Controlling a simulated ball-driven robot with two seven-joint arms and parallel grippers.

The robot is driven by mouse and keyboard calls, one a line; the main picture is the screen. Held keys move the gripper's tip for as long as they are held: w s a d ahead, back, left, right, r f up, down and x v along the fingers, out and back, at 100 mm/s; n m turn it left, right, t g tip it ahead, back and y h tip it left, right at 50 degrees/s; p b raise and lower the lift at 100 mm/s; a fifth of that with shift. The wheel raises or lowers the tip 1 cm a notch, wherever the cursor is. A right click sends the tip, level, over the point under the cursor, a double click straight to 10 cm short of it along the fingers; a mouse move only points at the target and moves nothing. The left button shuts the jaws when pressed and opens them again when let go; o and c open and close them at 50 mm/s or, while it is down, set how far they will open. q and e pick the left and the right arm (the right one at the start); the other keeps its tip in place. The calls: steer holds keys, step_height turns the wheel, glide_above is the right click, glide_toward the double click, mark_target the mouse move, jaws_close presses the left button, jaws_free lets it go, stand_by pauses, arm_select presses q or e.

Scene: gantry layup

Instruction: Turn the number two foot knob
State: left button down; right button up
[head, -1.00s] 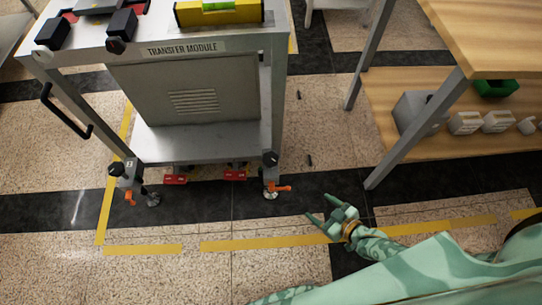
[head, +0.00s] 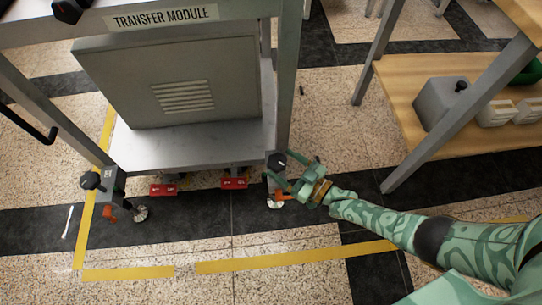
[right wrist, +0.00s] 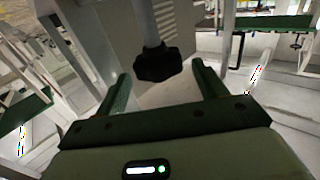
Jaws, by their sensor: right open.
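The transfer module (head: 170,75) stands on two visible front feet, each with a black knob on top. The right foot's knob (head: 277,160) has my right gripper (head: 287,171) close beside it, reaching in from the right. In the right wrist view a black knob (right wrist: 155,66) shows just ahead of and between the tips of my open right gripper (right wrist: 162,80); I cannot tell whether it touches them. The left foot's knob (head: 90,180) is clear of my arm. A small pale number mark shows on the left foot's bracket, too small to read surely. My left gripper is out of view.
Orange levers sit low at the left foot (head: 110,213) and the right foot. Red blocks (head: 234,183) lie under the module. A wooden shelf bench (head: 390,85) with a grey box (head: 440,100) stands right. Yellow floor tape (head: 290,257) crosses the open floor in front.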

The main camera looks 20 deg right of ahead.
mark_target(275, 156)
steer(key=b+x, duration=0.1)
steer(key=x, duration=0.3)
steer(key=shift+f, duration=0.15)
steer(key=shift+w+a, duration=0.2)
steer(key=shift+w, duration=0.15)
steer(key=c, duration=1)
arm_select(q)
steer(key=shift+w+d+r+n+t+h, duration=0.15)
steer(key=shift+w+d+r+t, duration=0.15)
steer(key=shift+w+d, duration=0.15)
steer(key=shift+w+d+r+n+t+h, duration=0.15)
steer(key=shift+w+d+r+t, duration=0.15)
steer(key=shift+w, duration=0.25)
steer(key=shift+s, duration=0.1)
arm_select(e)
steer(key=shift+m+h, duration=0.3)
steer(key=shift+h, duration=0.1)
